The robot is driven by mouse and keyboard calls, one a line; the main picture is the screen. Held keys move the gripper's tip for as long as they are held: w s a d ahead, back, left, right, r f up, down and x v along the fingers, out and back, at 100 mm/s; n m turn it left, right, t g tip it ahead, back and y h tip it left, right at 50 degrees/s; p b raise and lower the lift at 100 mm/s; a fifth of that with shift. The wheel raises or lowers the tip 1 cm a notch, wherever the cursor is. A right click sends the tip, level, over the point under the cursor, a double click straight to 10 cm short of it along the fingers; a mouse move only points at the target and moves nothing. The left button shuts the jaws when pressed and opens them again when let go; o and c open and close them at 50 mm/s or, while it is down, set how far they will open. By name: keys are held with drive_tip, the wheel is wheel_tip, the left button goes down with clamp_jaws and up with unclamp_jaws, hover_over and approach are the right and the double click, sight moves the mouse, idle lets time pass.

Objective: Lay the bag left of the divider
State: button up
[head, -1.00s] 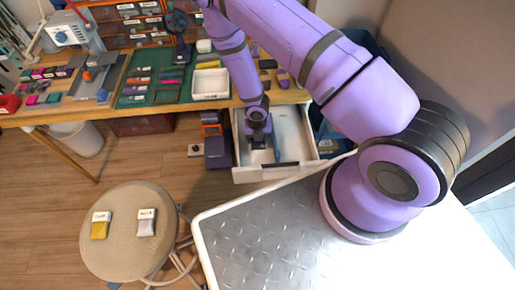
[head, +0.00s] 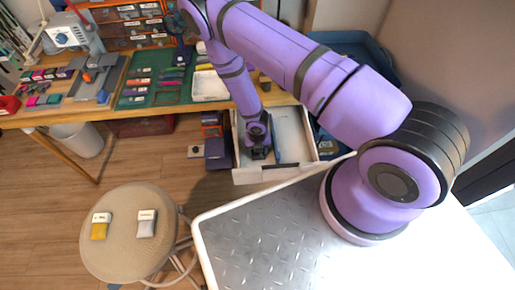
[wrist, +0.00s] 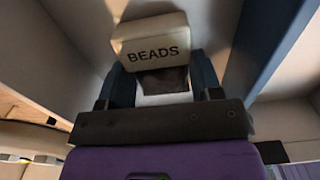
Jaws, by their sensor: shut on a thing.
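My gripper (wrist: 163,82) is shut on a bag (wrist: 155,42) with a cream header reading "BEADS"; its grey lower part shows between the dark fingers in the wrist view. In the head view my gripper (head: 258,153) is inside the open drawer (head: 295,170), left of the blue divider (head: 277,140). In the wrist view the divider (wrist: 275,45) runs along the right, apart from the bag. The bag is hidden by my gripper in the head view. I cannot tell whether it touches the drawer floor.
A gold bag (head: 99,230) and a silver bag (head: 146,229) lie on the round stool (head: 125,260). The desk (head: 150,110) with tools stands above the drawer. Dark boxes (head: 217,150) stand left of the drawer. The drawer right of the divider looks clear.

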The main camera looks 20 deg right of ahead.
drive_tip(key=o, duration=0.9)
drive_tip(key=shift+o, duration=0.2)
